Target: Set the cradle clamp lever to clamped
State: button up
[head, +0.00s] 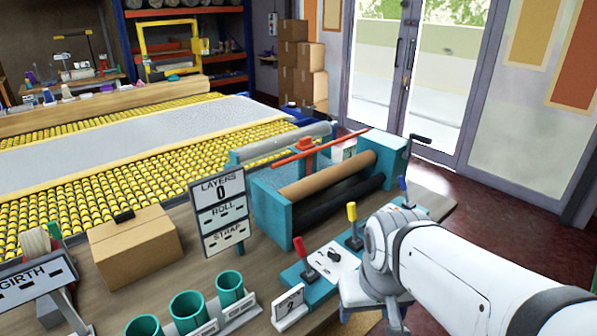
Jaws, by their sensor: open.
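A teal cradle (271,215) stands on the workbench and holds a brown roll (330,176) and a black roll (345,198). In front is a teal control strip with a red-knobbed lever (300,246), a yellow-knobbed lever (352,212) and a blue-knobbed lever (402,185). I cannot tell which one is the cradle clamp lever. My gripper (385,312) is low at the bottom, right of the red lever, and open. Its fingertips are mostly hidden or cut off.
A sign reading LAYERS 0 (218,189), a cardboard box (134,249), green cups (189,311) and a small numbered card (288,303) stand on the bench. A yellow roller table (140,188) lies behind.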

aim_at(298, 244)
jog(key=k, duration=0.65)
jog(key=z, duration=0.55)
jog(key=i, duration=1.05)
jog(key=u, duration=0.05)
